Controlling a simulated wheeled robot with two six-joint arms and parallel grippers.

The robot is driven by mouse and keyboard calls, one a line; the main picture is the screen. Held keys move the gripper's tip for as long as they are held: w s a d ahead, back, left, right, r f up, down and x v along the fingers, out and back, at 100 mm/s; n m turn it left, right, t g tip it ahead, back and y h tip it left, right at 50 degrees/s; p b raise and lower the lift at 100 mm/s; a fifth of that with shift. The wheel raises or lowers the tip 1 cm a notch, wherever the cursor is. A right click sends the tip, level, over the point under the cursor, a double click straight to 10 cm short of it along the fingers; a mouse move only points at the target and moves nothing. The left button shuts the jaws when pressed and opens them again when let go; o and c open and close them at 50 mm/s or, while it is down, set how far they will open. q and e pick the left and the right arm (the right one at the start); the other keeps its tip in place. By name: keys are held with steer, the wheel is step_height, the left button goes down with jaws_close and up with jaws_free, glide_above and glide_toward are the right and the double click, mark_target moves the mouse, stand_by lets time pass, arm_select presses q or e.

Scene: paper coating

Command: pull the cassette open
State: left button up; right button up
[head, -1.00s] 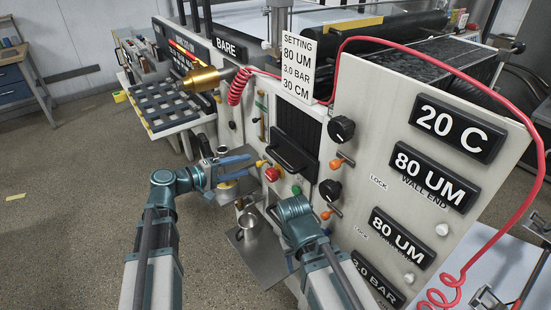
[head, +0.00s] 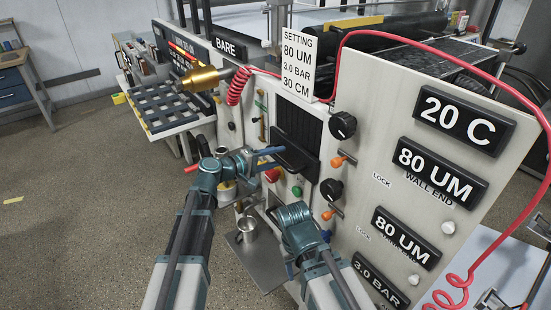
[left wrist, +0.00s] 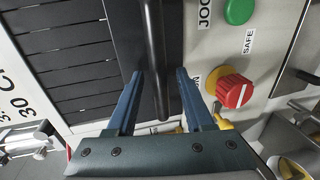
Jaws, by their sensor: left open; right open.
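The cassette is a black slatted panel (head: 297,122) set in the machine's front, with a black bar handle (head: 290,157) at its lower part. My left gripper (head: 273,158) is open at the handle. In the left wrist view, the handle bar (left wrist: 155,45) runs between the two blue fingers of the left gripper (left wrist: 161,75), with a gap on both sides. The slatted panel (left wrist: 65,60) fills the left of that view. My right gripper (head: 290,265) is low in front of the machine, away from the cassette; its fingers are mostly hidden by my own arm.
A red-and-yellow knob (left wrist: 234,91) and a green button (left wrist: 239,10) sit beside the handle. Black knobs (head: 342,125) with orange levers are right of the cassette. A metal cup (head: 247,229) stands on a tray below. A red coiled hose (head: 238,86) hangs at the upper left.

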arm_select(q)
steer(key=shift+c, duration=0.3)
jaws_close()
stand_by(1.1)
